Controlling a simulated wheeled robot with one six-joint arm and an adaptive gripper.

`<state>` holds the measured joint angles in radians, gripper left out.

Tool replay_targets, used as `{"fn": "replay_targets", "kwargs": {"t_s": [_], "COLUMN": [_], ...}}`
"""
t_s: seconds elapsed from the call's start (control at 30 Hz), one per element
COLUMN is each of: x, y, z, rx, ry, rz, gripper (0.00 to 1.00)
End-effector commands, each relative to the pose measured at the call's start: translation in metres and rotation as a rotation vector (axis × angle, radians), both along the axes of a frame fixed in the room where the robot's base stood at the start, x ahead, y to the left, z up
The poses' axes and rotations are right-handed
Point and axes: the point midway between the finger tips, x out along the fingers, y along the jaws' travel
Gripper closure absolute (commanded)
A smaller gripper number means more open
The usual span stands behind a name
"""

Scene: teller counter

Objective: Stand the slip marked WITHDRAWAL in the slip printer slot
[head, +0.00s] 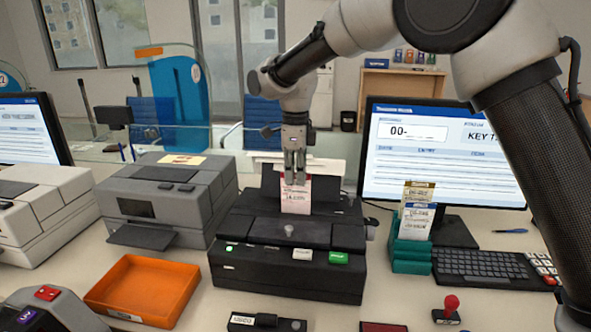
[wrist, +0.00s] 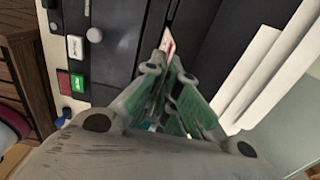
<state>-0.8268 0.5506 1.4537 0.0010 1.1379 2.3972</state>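A pale pink-and-white slip (head: 296,196) stands upright at the black slip printer (head: 290,262), in front of its raised back part. Its small print is too blurred to read. My gripper (head: 295,180) points down from above with its fingers shut on the slip's top edge. In the wrist view the slip (wrist: 168,45) shows edge-on between the fingertips (wrist: 165,66), over the dark printer top. The slip's lower edge meets the printer top, but I cannot tell how deep it sits in the slot.
A grey printer (head: 170,195) and an orange tray (head: 143,288) are on the left. A red-knobbed stamp (head: 449,308) is at the front.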

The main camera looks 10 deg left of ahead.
Motion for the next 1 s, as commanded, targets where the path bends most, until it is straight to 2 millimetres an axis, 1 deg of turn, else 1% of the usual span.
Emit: {"fn": "replay_targets", "kwargs": {"t_s": [0.7, 1.0], "x": [0.0, 0.0], "y": [0.0, 0.0], "z": [-0.04, -0.05], "rx": [-0.001, 0.0], "ry": [0.001, 0.0], "rz": [0.0, 0.0], "gripper": [1.0, 1.0]}}
